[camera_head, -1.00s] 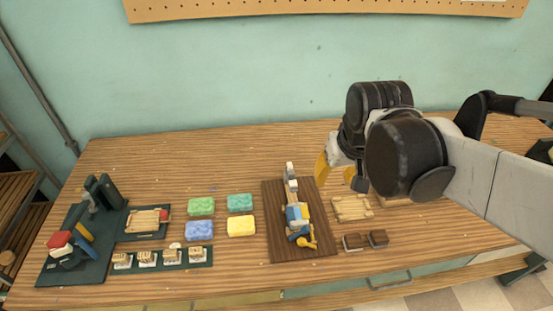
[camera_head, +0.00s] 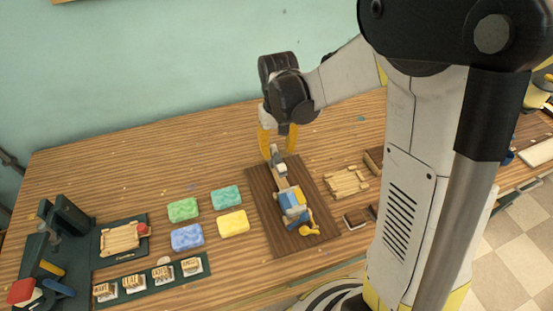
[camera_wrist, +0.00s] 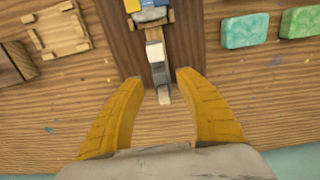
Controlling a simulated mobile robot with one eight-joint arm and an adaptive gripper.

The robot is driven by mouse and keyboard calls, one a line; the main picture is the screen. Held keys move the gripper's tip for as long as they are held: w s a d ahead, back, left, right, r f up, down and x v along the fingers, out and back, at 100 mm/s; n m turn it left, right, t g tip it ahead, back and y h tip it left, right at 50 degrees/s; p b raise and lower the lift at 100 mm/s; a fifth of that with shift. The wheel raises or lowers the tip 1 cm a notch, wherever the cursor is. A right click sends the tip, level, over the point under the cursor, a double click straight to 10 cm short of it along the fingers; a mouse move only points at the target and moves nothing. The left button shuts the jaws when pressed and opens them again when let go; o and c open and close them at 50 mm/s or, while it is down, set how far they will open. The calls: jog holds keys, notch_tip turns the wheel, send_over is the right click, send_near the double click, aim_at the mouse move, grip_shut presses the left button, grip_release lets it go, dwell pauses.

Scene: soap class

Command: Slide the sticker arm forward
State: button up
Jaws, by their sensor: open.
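The sticker device lies on a dark wooden board (camera_head: 262,190). It has a blue, white and yellow body (camera_head: 293,203) with a yellow handle (camera_head: 308,230) at its near end. A grey-white sticker arm (camera_head: 279,165) reaches from the body toward the board's far edge. My gripper (camera_head: 278,150) is over the far end of the board, pointing down, with yellow fingers open. In the wrist view the sticker arm (camera_wrist: 157,65) points in between the open fingers (camera_wrist: 165,95), its tip near the gap. I see no clear contact with either finger.
Green, teal, blue and yellow soaps (camera_head: 233,223) lie left of the board. A wooden tray (camera_head: 346,181) and dark blocks (camera_head: 357,217) lie to its right. A green stamp station (camera_head: 60,235) stands far left, with several labelled pieces (camera_head: 163,273). Bare table lies behind the board.

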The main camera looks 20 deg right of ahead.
aim_at(278, 156)
jog(key=shift+f+b, duration=0.4)
jog(key=shift+f, duration=1.2)
grip_shut()
jog(key=s, duration=0.9)
grip_release()
